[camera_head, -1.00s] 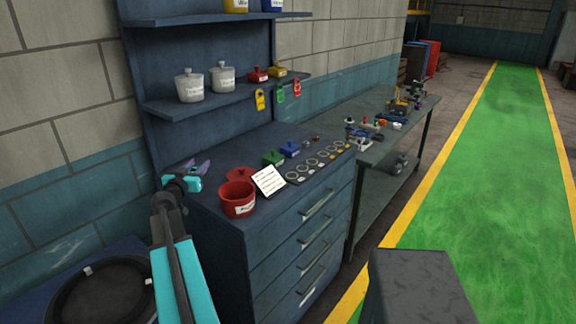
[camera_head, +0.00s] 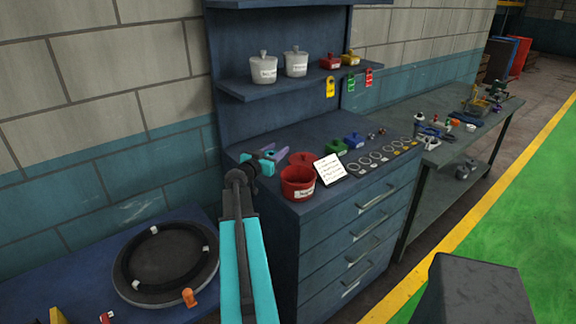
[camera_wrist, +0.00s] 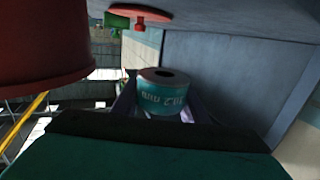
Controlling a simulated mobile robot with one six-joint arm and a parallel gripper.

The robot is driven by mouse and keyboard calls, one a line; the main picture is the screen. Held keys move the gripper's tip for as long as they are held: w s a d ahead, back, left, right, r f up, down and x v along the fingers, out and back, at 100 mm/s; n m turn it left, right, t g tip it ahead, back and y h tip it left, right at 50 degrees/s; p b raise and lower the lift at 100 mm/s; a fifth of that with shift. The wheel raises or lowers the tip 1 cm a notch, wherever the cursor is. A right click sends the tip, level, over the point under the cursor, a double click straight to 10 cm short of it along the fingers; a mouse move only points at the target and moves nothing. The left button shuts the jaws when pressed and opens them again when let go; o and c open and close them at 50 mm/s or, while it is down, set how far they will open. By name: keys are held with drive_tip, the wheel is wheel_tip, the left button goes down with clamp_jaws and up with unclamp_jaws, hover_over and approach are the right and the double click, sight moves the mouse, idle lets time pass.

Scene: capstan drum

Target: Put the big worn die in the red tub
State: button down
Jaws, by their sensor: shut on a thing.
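My gripper (camera_head: 277,154) is over the left end of the blue cabinet top, just left of the red tub. In the wrist view its purple fingers are shut on a grey round die (camera_wrist: 162,102) with a hole in its top face and a teal band with lettering, which I cannot read. The die does not show clearly in the head view. The red tub (camera_head: 298,183) stands open at the cabinet's front left corner with a white label. It also fills the upper left of the wrist view (camera_wrist: 45,40). The die is beside the tub, apart from it.
A red lid (camera_head: 301,158) lies behind the tub and a white card (camera_head: 329,169) leans to its right. Green (camera_head: 336,147) and blue (camera_head: 354,140) lidded boxes and several rings are farther right. A shelf (camera_head: 300,84) with white pots overhangs the cabinet top.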

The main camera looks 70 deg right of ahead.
sight(277, 174)
drive_tip(key=shift+f, duration=1.8)
drive_tip(key=shift+f, duration=0.15)
drive_tip(key=shift+f+p, duration=0.5)
drive_tip(key=shift+f, duration=1.25)
drive_tip(key=shift+f, duration=0.1)
drive_tip(key=c, duration=1.1)
unclamp_jaws()
drive_tip(key=shift+w+a+r+b, duration=0.15)
drive_tip(key=shift+w+a+b, duration=0.25)
drive_tip(key=shift+a, duration=1.6)
drive_tip(key=shift+w+a+r+b, duration=0.1)
drive_tip(key=shift+w+a+b, duration=0.35)
drive_tip(key=shift+a, duration=1.5)
drive_tip(key=shift+w+a+r+b, duration=0.2)
drive_tip(key=shift+a+b, duration=0.35)
drive_tip(key=shift+a, duration=1.45)
